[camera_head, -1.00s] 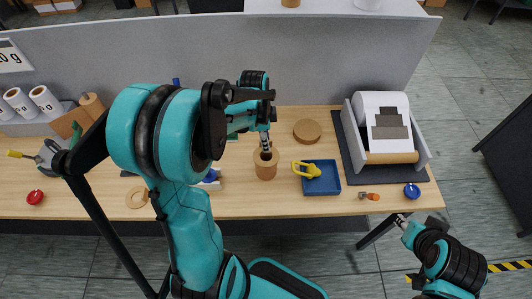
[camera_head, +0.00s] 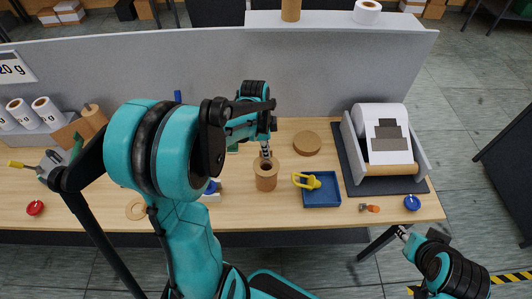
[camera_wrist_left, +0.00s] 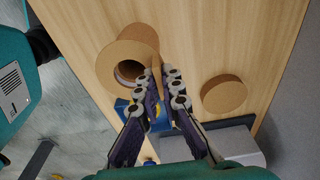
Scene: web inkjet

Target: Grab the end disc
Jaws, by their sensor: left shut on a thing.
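The end disc, a flat round brown disc (camera_head: 307,143), appears to lie on the table; it also shows in the wrist view (camera_wrist_left: 224,95). Left of it stands a brown hollow roll (camera_head: 266,180), its open end facing up, also in the wrist view (camera_wrist_left: 110,66). My left gripper (camera_head: 266,155) is at the far rim of this roll, apart from the flat disc. In the wrist view its fingers (camera_wrist_left: 162,80) are shut on what looks like the roll's wall; the exact contact is partly hidden. My right gripper (camera_head: 402,233) is beyond the table's front edge, its jaws too small to judge.
A blue tray (camera_head: 322,204) with a yellow tool (camera_head: 307,181) is right of the roll. A printer-like machine (camera_head: 382,140) stands at the table's right on a dark mat. A grey partition (camera_head: 330,80) rises behind. A flat ring (camera_head: 136,209) lies at the left.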

